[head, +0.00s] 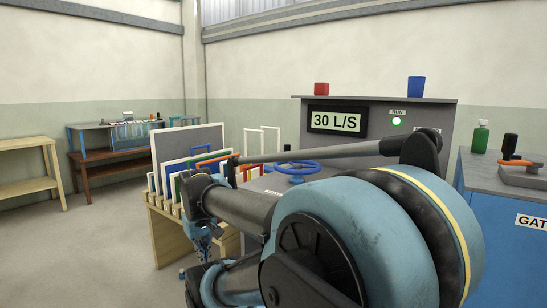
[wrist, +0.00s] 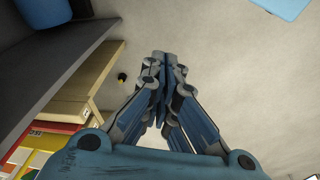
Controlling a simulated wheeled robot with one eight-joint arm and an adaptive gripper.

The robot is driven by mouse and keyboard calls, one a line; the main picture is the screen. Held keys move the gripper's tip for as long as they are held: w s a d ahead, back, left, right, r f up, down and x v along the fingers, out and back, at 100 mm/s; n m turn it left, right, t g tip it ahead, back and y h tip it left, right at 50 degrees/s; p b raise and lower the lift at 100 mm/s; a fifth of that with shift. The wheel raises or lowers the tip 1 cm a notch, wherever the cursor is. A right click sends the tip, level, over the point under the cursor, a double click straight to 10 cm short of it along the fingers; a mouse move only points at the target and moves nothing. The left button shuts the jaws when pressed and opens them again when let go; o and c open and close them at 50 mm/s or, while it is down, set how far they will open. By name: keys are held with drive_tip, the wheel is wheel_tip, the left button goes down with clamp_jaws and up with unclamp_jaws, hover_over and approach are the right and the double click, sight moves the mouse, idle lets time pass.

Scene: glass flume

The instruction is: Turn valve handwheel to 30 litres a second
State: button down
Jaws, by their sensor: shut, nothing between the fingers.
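The blue valve handwheel (head: 296,168) lies flat on the grey console in the head view, partly hidden behind my arm. The display (head: 336,121) on the console reads 30 L/S. A green lamp (head: 396,121) is lit under the label RUN. My gripper (head: 203,246) hangs low at the left of my arm, well apart from the handwheel. In the wrist view my gripper (wrist: 160,62) is shut and empty, with its fingertips together above the floor. The handwheel does not show in the wrist view.
A wooden rack (head: 165,226) with several coloured frames stands beside my gripper. A blue cabinet (head: 490,215) with a green bottle (head: 480,138) stands at the right. The floor at left is clear.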

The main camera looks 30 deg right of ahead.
drive_tip(key=w+d+r+n+g+h, duration=0.2)
drive_tip(key=w+d+r+n+h, duration=0.35)
drive_tip(key=w+d+r, duration=0.9)
drive_tip(key=w+d+r+n+g+h, duration=0.25)
drive_tip(key=w+d+r+n, duration=0.75)
drive_tip(key=w+d, duration=0.8)
drive_tip(key=s+d+f+m, duration=0.2)
drive_tip(key=s+d+f, duration=0.1)
drive_tip(key=d, duration=0.8)
drive_tip(key=shift+f, duration=0.8)
drive_tip(key=shift+g, duration=0.25)
